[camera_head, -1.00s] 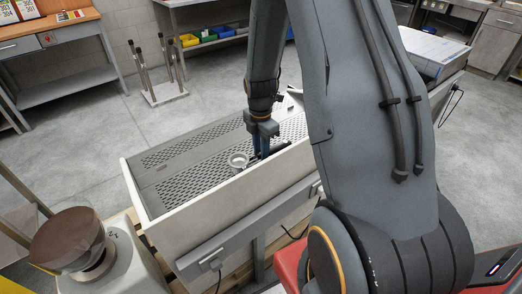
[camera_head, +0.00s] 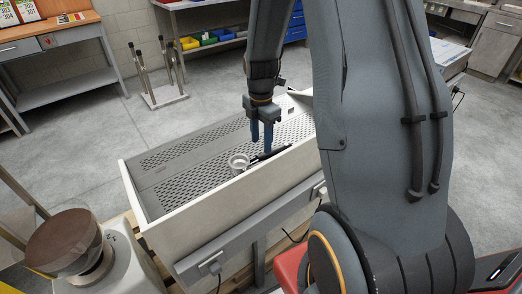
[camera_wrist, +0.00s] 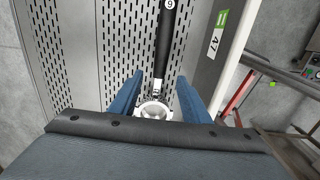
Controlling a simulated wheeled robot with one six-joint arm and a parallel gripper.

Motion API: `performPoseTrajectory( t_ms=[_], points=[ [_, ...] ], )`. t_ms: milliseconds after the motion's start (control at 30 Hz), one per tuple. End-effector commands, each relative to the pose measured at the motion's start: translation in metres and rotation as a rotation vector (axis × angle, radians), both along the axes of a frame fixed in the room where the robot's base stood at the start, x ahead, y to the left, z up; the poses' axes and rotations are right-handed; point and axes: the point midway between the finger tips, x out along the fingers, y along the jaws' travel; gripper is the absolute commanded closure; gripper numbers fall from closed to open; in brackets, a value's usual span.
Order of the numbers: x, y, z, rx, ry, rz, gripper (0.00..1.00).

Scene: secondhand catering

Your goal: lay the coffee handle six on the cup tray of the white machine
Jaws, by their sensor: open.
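The coffee handle six is a metal basket (camera_head: 239,161) with a black grip, lying on the perforated cup tray (camera_head: 192,152) on top of the white machine (camera_head: 219,206). In the wrist view its black grip (camera_wrist: 166,45) bears a round tag that reads like a 6 or 9, and its metal basket (camera_wrist: 154,110) is nearest my gripper. My gripper (camera_head: 262,148) is open, with its two blue fingers above the handle. In the wrist view the fingers (camera_wrist: 160,78) stand apart on either side of the handle and do not visibly touch it.
A grinder with a brown lid (camera_head: 67,243) stands at the lower left. A rack of upright handles (camera_head: 161,80) stands on the floor behind. The tray's left part is clear.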

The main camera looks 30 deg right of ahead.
Motion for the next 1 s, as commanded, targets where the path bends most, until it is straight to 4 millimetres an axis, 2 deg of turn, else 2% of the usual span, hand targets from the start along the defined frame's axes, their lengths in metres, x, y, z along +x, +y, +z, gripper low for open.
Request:
performPoseTrajectory(
  t_ms=[100, 300, 567, 667, 767, 1000],
  points=[
    [0.002, 0.0, 0.022, -0.001, -0.005, 0.0, 0.57],
    [0.001, 0.0, 0.05, 0.0, -0.003, 0.0, 0.57],
    [-0.004, 0.005, 0.066, 0.0, -0.005, -0.057, 0.57],
    [-0.016, 0.016, 0.069, 0.0, -0.013, -0.192, 0.57],
    [-0.033, 0.032, 0.071, 0.004, -0.024, -0.401, 0.57],
    [-0.083, 0.069, 0.076, 0.026, -0.054, -0.964, 0.57]
  ],
)
